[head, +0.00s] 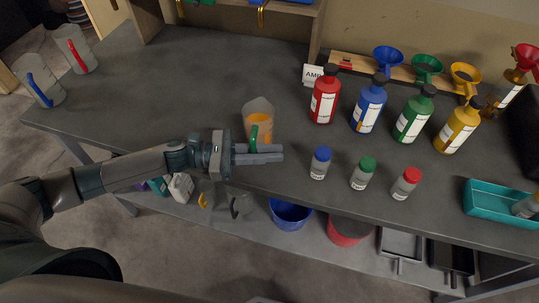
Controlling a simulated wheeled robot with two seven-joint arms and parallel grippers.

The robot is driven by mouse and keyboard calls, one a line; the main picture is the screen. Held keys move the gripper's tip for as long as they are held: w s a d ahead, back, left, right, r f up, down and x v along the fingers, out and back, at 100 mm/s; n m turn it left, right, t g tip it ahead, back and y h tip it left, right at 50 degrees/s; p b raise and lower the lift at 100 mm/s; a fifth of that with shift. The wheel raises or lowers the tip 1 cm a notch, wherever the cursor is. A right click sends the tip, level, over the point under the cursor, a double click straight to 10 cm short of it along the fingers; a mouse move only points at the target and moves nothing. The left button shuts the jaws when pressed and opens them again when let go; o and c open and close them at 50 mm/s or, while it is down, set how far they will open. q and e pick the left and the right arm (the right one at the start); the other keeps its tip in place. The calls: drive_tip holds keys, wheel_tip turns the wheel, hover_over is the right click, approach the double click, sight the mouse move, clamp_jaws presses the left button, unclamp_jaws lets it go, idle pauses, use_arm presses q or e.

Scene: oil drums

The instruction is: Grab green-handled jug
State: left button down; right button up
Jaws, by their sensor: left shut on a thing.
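The green-handled jug (259,109) is a clear jug with orange liquid in it, upright on the grey table (200,85) near its front edge. Its green handle (254,137) faces me. My left gripper (270,153) reaches in from the left, its fingers at the handle in front of the jug. It is shut on the handle; the fingers partly hide the handle's lower part. My right gripper is not in view.
Small bottles with blue (321,155), green (366,165) and red (411,176) caps stand right of the jug. Larger coloured bottles (369,108) and funnels (427,65) stand behind them. A teal tray (490,203) lies at right. Two jugs (40,85) stand at far left. The table's left middle is clear.

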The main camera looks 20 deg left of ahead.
use_arm(q)
wheel_tip(320, 180, up, 8)
drive_tip(key=b, duration=0.2)
idle(0.7)
